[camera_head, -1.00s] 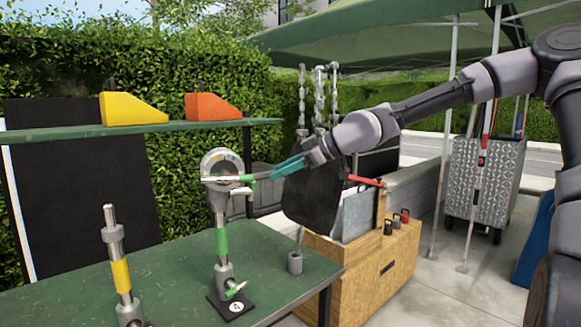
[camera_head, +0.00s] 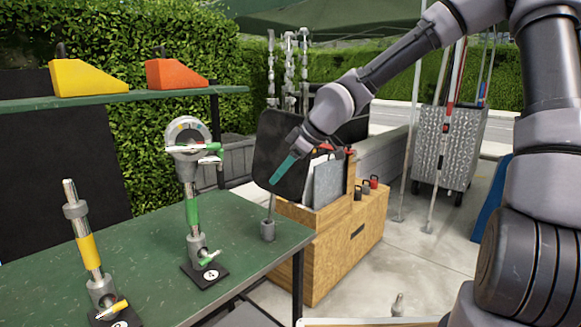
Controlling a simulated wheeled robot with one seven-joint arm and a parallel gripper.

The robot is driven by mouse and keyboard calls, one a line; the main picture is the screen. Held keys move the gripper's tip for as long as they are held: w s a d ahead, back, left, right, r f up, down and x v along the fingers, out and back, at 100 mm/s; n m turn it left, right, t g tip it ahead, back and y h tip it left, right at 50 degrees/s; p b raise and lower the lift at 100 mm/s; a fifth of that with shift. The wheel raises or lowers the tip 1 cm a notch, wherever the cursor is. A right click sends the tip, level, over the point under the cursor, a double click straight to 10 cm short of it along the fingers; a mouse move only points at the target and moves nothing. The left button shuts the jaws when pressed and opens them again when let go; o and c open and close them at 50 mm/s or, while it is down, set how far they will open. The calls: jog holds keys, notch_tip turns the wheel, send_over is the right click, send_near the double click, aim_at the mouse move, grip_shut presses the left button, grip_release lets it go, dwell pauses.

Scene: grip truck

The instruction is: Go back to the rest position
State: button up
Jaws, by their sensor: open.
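My gripper (camera_head: 285,169), with teal fingers, hangs at the end of my grey and black arm. It points down and to the left in front of a black flag panel (camera_head: 270,150). It is open, and nothing shows between its fingers, which overlap in this view. It is apart from the round grip head (camera_head: 187,134), which sits on a post with a green band (camera_head: 192,212) on the green table.
The green table (camera_head: 150,245) also bears a yellow-banded post (camera_head: 88,251). A shelf behind holds a yellow wedge (camera_head: 90,78) and an orange wedge (camera_head: 178,73). A wooden crate (camera_head: 335,250) stands right of the table. A metal cart (camera_head: 450,148) is behind.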

jog(key=s+d+r+m+t+h, duration=0.2)
jog(key=d+m+h, duration=0.5)
jog(key=d, duration=1)
jog(key=s+d+r+m+t+y, duration=0.2)
jog(key=s+d+r+m, duration=1)
jog(key=s+r, duration=0.2)
jog(key=shift+r+m+t, duration=0.3)
jog(key=shift+r, duration=0.1)
jog(key=shift+a, duration=0.15)
